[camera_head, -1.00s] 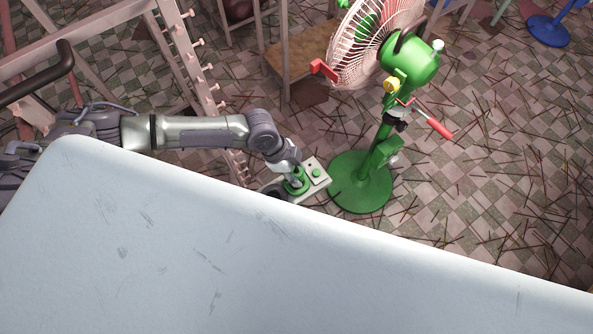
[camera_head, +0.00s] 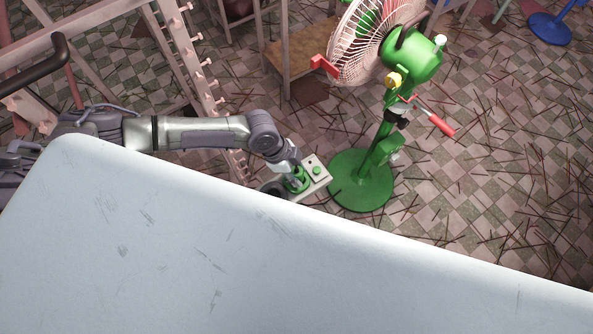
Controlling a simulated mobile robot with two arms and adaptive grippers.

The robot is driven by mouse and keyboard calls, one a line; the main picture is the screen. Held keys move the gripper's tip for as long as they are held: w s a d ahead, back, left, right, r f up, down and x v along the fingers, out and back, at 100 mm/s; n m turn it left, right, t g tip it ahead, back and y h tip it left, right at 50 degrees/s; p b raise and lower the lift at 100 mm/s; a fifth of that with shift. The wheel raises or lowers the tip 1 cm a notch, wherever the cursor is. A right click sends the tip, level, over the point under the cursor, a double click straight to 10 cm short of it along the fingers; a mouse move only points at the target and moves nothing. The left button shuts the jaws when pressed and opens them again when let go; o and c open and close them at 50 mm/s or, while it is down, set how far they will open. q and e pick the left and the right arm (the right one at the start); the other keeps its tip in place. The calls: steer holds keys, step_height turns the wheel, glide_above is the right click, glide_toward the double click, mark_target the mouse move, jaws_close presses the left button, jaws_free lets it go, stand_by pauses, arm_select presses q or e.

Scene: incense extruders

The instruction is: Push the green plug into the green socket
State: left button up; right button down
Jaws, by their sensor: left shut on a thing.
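My left gripper (camera_head: 297,181) reaches in from the left, just beyond the edge of the pale surface. It is shut on a green piece (camera_head: 302,186), which looks like the green plug, at a light grey socket panel (camera_head: 323,181). The panel carries a round green part (camera_head: 317,170) beside the gripper, and a small dark spot near it. My fingers cover most of the plug, so I cannot tell how deep it sits or whether it is in a socket. My right gripper is not in view.
A green stand fan (camera_head: 410,55) with a round base (camera_head: 361,180) stands just right of the panel. A pale rack with pegs (camera_head: 187,60) is behind my left arm. A large pale blue-white surface (camera_head: 180,250) fills the foreground. Thin sticks litter the tiled floor.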

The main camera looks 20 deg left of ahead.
arm_select(q)
steer(key=shift+f+b, duration=0.35)
steer(key=shift+f, duration=0.2)
steer(key=o, duration=1.2)
steer(key=v, duration=1.2)
